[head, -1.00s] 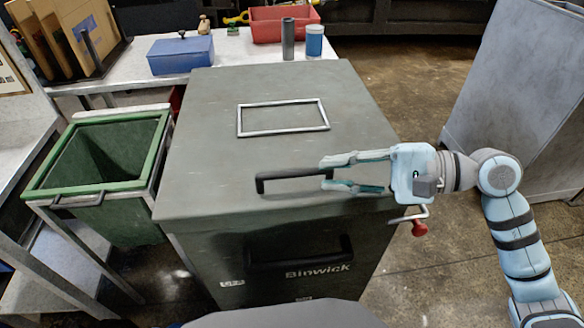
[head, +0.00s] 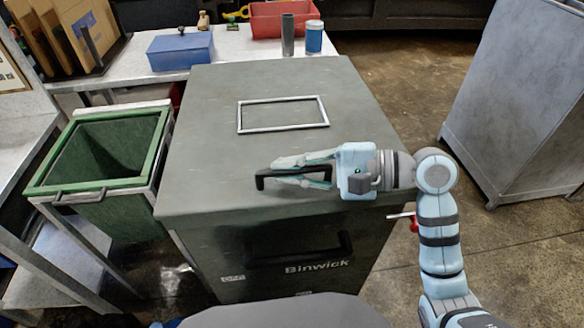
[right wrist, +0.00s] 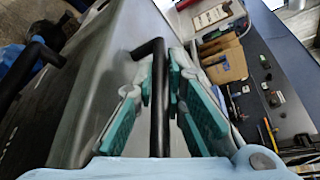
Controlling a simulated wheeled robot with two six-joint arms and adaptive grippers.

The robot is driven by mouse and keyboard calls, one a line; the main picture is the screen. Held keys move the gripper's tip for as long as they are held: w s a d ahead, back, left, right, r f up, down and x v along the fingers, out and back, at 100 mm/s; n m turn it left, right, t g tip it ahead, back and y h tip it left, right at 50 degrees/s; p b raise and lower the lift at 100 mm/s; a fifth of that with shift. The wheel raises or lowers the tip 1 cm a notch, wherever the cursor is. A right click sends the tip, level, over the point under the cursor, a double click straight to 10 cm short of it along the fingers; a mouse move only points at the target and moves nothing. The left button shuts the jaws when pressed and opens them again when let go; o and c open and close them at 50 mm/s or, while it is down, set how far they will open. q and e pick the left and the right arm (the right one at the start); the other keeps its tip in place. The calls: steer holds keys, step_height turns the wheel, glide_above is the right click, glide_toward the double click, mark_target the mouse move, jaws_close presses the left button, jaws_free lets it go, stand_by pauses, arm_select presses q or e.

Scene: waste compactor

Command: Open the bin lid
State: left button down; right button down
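The dark grey bin (head: 298,262) marked "Binwick" stands in the middle of the head view. Its flat lid (head: 205,150) lies closed on top. A black bar handle (head: 261,181) sits near the lid's front edge; in the right wrist view the handle (right wrist: 159,105) runs up the middle. My right gripper (head: 276,172) reaches in from the right at the handle. Its fingers are apart, one on each side of the bar, and gaps show beside the bar in the right wrist view. My left gripper is not in view.
A green open bin (head: 105,196) stands in a frame at the left. Behind is a white table with a blue box (head: 181,52), a red tray (head: 275,20) and two cylinders. A red-knobbed lever (head: 414,224) sticks out at the bin's right side. A grey cabinet (head: 520,95) stands right.

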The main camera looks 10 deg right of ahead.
steer(key=w+r+m+g+p, duration=0.1)
steer(key=w+r+p, duration=0.3)
steer(key=r, duration=0.5)
steer(key=w+r+m+g+p, duration=0.1)
steer(key=w+r+p, duration=0.3)
steer(key=r+p, duration=0.5)
steer(key=w+r+m+g+h+p, duration=0.1)
steer(key=w+r+m+p, duration=0.2)
steer(key=r+p, duration=0.4)
step_height(320, 180, up, 4)
steer(key=shift+w, duration=0.8)
